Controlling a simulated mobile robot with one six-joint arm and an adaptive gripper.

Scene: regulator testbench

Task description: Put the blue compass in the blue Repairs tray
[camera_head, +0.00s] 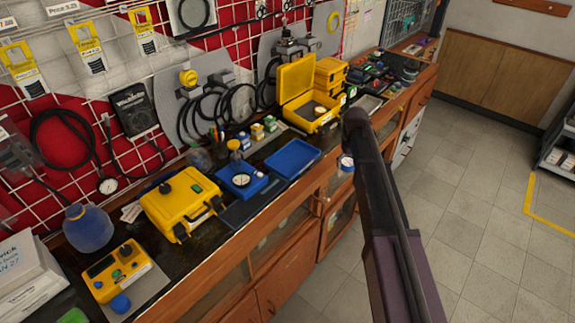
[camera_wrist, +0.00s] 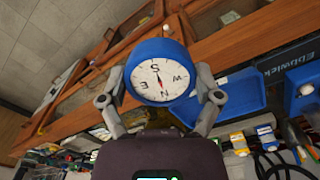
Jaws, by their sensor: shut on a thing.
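In the head view, a small part of the compass (camera_head: 346,163) shows beside the end of my arm, in front of the bench edge. An empty blue tray (camera_head: 293,158) lies on the bench to the left of it. This tray also shows in the wrist view (camera_wrist: 236,94), behind and right of the compass. I cannot read a Repairs label on it.
A blue unit with a white dial (camera_head: 241,181) sits left of the empty tray. A closed yellow case (camera_head: 182,203) is further left. An open yellow case (camera_head: 310,100) stands behind the tray. Small boxes (camera_head: 264,128) line its back.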

